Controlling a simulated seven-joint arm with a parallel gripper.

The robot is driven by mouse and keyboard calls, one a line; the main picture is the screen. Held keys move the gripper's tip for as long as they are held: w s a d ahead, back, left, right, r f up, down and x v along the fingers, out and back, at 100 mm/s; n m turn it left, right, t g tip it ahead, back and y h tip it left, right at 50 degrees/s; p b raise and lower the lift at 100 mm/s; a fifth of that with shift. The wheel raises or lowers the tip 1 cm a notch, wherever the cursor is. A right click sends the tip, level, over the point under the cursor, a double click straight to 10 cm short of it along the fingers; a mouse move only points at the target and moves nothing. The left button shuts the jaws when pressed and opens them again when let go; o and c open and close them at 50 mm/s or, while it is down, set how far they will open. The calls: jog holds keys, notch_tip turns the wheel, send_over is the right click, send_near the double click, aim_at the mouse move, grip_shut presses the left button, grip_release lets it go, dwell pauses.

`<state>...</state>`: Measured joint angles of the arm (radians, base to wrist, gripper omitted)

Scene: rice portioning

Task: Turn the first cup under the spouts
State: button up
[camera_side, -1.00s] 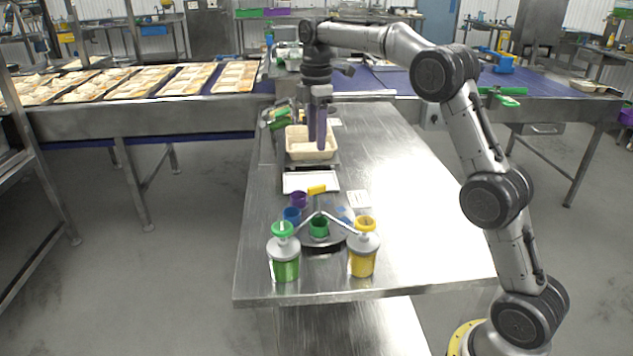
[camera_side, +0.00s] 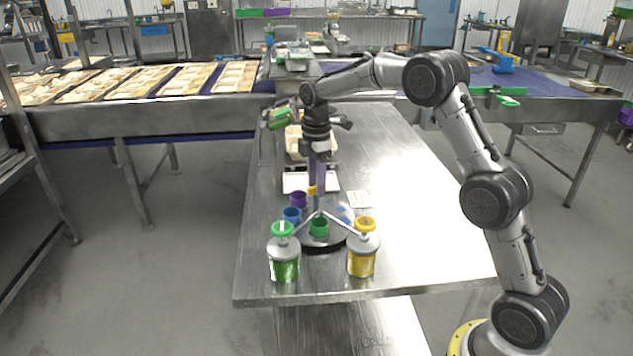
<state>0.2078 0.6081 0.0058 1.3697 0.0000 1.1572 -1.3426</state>
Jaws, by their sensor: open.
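A round grey turntable (camera_side: 336,241) stands near the front of the steel table. A green cup (camera_side: 319,226) is at its front, between the inner ends of the two spouts. A blue cup (camera_side: 291,215) and a purple cup (camera_side: 298,199) are at its left and back left. A green-topped dispenser (camera_side: 284,252) and a yellow-topped dispenser (camera_side: 363,247) stand in front, their spouts slanting toward the middle. My gripper (camera_side: 317,189) is open, pointing down behind the green cup, around or just in front of the yellow handle (camera_side: 312,190); I cannot tell if it touches it.
A beige tray (camera_side: 294,142) sits behind my gripper, partly hidden by it. A white flat plate (camera_side: 296,182) lies in front of it. A small paper card (camera_side: 360,199) lies to the right. The table's right side is clear.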

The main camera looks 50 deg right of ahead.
grip_shut()
dwell(1.4)
